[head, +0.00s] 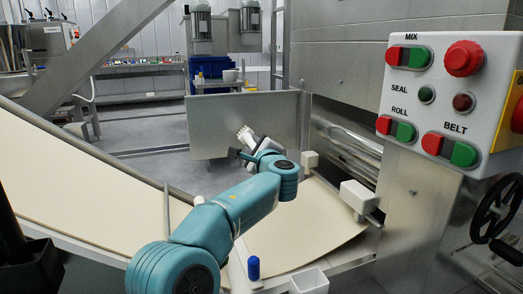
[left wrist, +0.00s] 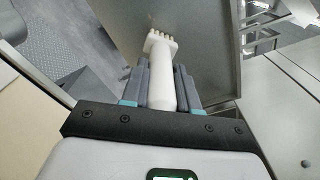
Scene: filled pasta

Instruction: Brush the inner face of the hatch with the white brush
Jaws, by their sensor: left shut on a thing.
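The hatch (head: 215,115) is an open grey metal panel standing upright left of the rollers in the head view. In the left wrist view the hatch (left wrist: 203,35) fills the space behind the brush. My left gripper (head: 247,149) is in front of the panel. It is shut on the handle of the white brush (head: 244,134). In the left wrist view the brush (left wrist: 161,75) sticks out between the gripper's fingers (left wrist: 162,85), bristle end away from the wrist. I cannot tell whether the bristles touch the panel. My right gripper does not show.
Metal rollers (head: 345,150) and a white block (head: 357,196) are right of the hatch. A pale sheet (head: 310,230) runs beneath my left arm. A control box (head: 445,90) and a handwheel (head: 497,215) stand at the right. A blue-capped item (head: 253,268) and white bin (head: 310,281) are in front.

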